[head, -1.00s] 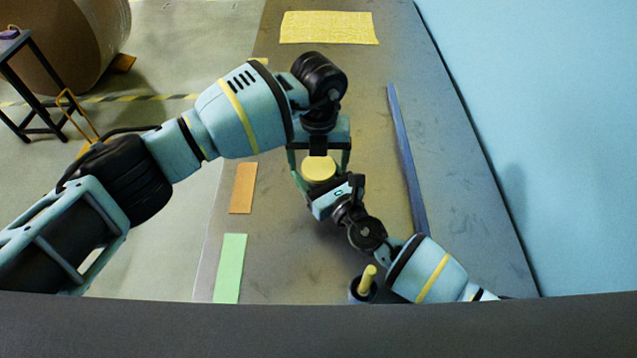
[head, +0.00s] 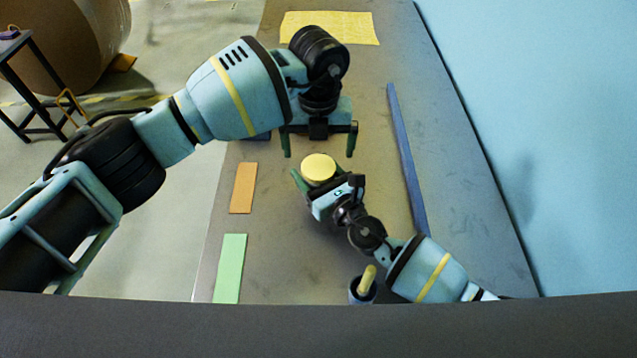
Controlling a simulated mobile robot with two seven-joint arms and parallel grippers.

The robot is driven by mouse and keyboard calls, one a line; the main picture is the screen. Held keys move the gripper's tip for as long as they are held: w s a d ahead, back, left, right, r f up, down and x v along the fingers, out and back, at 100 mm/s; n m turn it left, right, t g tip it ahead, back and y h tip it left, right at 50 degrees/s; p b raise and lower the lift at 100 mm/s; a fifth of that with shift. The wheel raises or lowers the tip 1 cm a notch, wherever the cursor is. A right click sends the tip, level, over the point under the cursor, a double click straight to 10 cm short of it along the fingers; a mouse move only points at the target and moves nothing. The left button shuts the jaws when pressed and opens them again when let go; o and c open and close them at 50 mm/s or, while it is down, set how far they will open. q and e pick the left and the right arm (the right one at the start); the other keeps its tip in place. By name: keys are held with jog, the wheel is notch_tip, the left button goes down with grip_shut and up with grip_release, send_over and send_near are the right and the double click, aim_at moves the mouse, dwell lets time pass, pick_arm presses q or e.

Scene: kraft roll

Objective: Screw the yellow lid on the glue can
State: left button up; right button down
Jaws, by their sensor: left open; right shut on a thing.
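The yellow lid (head: 318,167) shows as a round disc near the middle of the table, on top of what my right gripper holds. The glue can beneath it is hidden by the lid and the gripper. My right gripper (head: 308,184) is shut around the can just below the lid. My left gripper (head: 319,152) is open and empty, its two fingers pointing down beyond the lid and apart from it. Whether the lid is threaded tight cannot be seen.
A dark pot with a yellow-handled tool (head: 367,281) stands near the front edge. Orange (head: 243,188) and green (head: 230,268) strips lie at the left, a blue bar (head: 407,160) at the right and a yellow cloth (head: 329,28) at the back. A dark blue item shows partly behind my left arm.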

pick_arm(q)
notch_tip(320, 180, up, 12)
dwell(0.5)
jog(key=shift+f, duration=0.1)
pick_arm(e)
jog(key=shift+c, duration=1.2)
grip_release()
jog(key=v, duration=0.6)
jog(key=shift+s+d, duration=0.1)
jog(key=shift+d, duration=0.05)
pick_arm(q)
jog(key=shift+r, duration=0.7)
pick_arm(e)
jog(key=shift+v, duration=0.75)
